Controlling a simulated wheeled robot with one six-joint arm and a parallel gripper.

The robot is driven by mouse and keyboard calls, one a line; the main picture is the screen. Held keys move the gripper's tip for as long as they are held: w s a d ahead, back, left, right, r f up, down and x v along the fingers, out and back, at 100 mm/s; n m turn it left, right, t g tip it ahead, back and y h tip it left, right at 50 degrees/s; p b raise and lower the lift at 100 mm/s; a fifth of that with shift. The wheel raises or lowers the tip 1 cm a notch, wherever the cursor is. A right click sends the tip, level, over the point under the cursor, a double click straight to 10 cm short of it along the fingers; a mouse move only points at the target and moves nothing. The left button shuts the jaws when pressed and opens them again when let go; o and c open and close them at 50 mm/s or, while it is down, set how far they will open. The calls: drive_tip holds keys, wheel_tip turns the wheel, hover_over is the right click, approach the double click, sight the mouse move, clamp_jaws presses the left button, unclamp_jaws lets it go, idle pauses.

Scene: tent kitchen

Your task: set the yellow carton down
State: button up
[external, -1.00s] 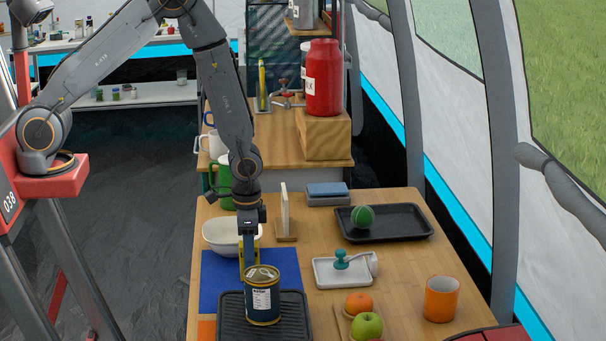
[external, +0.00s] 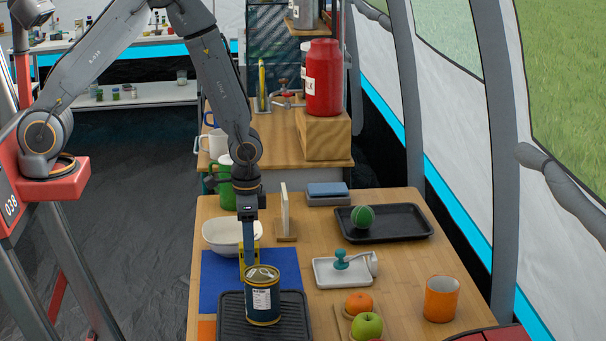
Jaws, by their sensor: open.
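The yellow carton (external: 256,247) stands on the blue mat (external: 221,279), behind a dark blue tin. Its lower part is hidden by the tin, and part of its face is covered by my gripper. My gripper (external: 248,259) points straight down at the carton, with one bluish finger visible in front of it. The jaws are open. Any contact between the fingers and the carton cannot be made out from this side.
The dark blue tin (external: 263,299) stands on a black ridged tray (external: 291,323) just in front. A white bowl (external: 221,236) is behind left, and an upright board (external: 285,213) behind right. A white tray (external: 325,277), orange mug (external: 441,299) and fruit lie right.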

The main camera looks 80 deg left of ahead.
wheel_tip(320, 180, up, 8)
drive_tip(key=shift+s+r+b, duration=0.1)
drive_tip(key=shift+r+b, duration=0.1)
drive_tip(key=shift+b, duration=0.5)
drive_tip(key=shift+o, duration=0.6)
drive_tip(key=s+d+r, duration=0.1)
drive_tip(key=s+r, duration=0.1)
drive_tip(key=s, duration=0.4)
drive_tip(key=s+d+r+t, duration=0.1)
drive_tip(key=s+d+r, duration=0.1)
drive_tip(key=s, duration=0.5)
drive_tip(key=shift+r, duration=0.8)
drive_tip(key=shift+w, duration=0.1)
